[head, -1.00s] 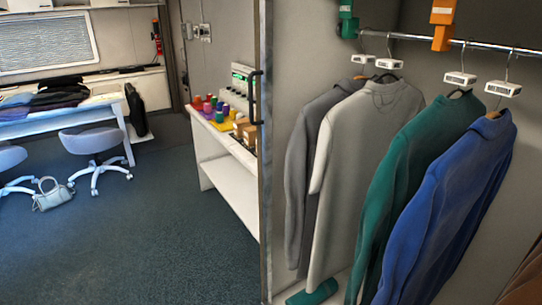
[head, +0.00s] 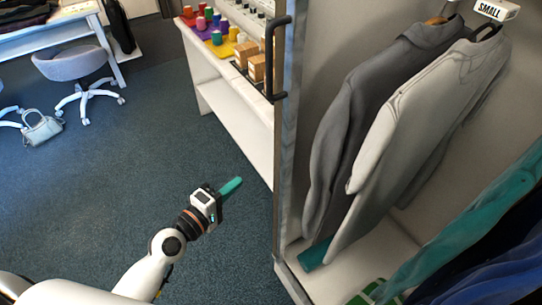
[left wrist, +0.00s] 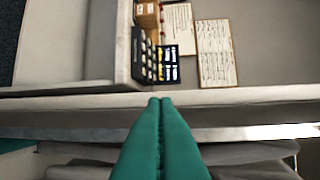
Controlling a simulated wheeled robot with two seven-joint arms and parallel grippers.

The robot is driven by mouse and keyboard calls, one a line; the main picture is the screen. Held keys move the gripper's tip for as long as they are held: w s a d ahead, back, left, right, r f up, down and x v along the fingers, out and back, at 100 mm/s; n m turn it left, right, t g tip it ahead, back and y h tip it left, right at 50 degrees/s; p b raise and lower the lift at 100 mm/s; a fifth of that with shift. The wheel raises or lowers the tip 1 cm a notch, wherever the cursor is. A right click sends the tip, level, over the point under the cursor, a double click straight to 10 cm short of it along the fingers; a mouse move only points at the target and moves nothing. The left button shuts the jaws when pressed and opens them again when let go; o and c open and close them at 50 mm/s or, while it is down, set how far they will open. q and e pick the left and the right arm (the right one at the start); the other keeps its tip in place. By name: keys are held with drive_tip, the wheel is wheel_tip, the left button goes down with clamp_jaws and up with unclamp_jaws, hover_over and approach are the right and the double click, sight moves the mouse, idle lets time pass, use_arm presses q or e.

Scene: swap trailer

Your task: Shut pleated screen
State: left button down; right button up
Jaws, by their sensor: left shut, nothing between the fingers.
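A grey upright post (head: 289,130) with a black bar handle (head: 277,60) stands at the left edge of the garment bay in the head view. It may be the edge of the pleated screen; no pleats can be made out. My left gripper (head: 232,186) is left of this post, low over the blue floor, with its teal fingers shut and empty. A clear gap shows in the picture between it and the handle. In the left wrist view the teal fingers (left wrist: 158,110) are pressed together, in front of a pale horizontal edge. My right gripper is not in view.
Grey and pale shirts (head: 420,115) hang in the bay to the right of the post. A white counter (head: 240,110) with thread spools and boxes stands behind the post. A grey chair (head: 72,68) and a handbag (head: 41,128) are at the left. The floor between is clear.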

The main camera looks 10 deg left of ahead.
use_arm(q)
wheel_tip(320, 180, up, 5)
drive_tip(key=s+d+r+p+x, duration=0.1)
drive_tip(key=p+x, duration=0.3)
drive_tip(key=x, duration=0.6)
drive_tip(key=s+d, duration=0.1)
drive_tip(key=d, duration=0.1)
drive_tip(key=s+d, duration=0.1)
drive_tip(key=shift+s+f+t+h+p, duration=0.3)
drive_tip(key=shift+t, duration=0.1)
drive_tip(key=shift+n, duration=0.3)
